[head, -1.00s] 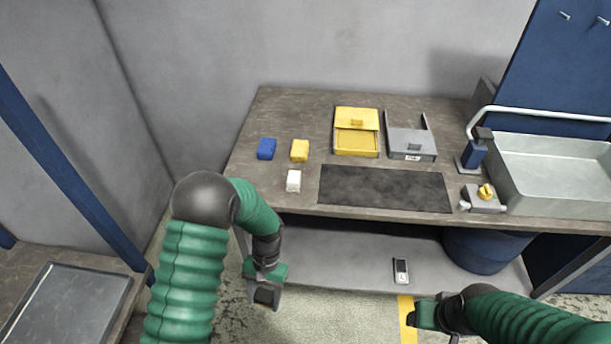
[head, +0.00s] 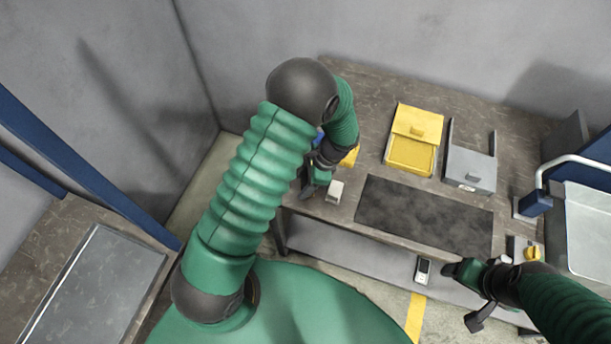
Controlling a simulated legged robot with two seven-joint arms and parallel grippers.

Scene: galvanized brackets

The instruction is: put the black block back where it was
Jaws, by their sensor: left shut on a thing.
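My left gripper (head: 311,185) is at the left front edge of the workbench, just left of the white block (head: 334,192). It is shut on a dark piece, the black block (head: 306,193), which is mostly hidden by the fingers. Whether the block touches the bench top I cannot tell. My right gripper (head: 459,271) is in front of the bench at the lower right; its jaws are too unclear to read. A yellow block (head: 350,157) is partly hidden behind my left wrist, and only a sliver of a blue block (head: 319,136) shows behind the arm.
The workbench (head: 370,87) carries a dark mat (head: 425,215), a yellow box (head: 411,153), a grey holder (head: 470,170) and a sink (head: 590,225) at the right. A small device (head: 423,269) lies on the lower shelf. A side table with a tray (head: 92,290) stands at left.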

